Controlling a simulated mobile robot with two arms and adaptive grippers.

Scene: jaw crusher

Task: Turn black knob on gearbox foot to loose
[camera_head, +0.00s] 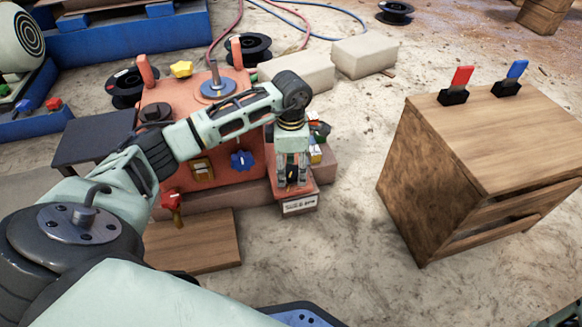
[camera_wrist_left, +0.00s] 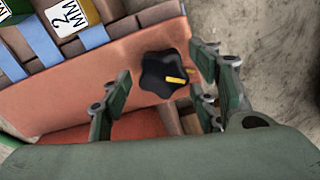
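The black knob (camera_wrist_left: 163,73) is lobed, with a yellow pointer mark toward the right in the left wrist view. It sits on the orange gearbox foot (camera_wrist_left: 85,85). In the head view the foot, with a white label (camera_head: 299,204), shows at the front right corner of the orange gearbox (camera_head: 235,180). My left gripper (camera_head: 292,172) points down over the foot and mostly hides the knob there. In the left wrist view my left gripper (camera_wrist_left: 160,66) is open, one finger on each side of the knob, with visible gaps.
The gearbox also carries a blue knob (camera_head: 242,160), a red knob (camera_head: 172,200) and a yellow knob (camera_head: 181,69). Small labelled blocks (camera_wrist_left: 72,15) stand beside the foot. A wooden cabinet (camera_head: 480,150) with red and blue switches stands right, with clear floor between.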

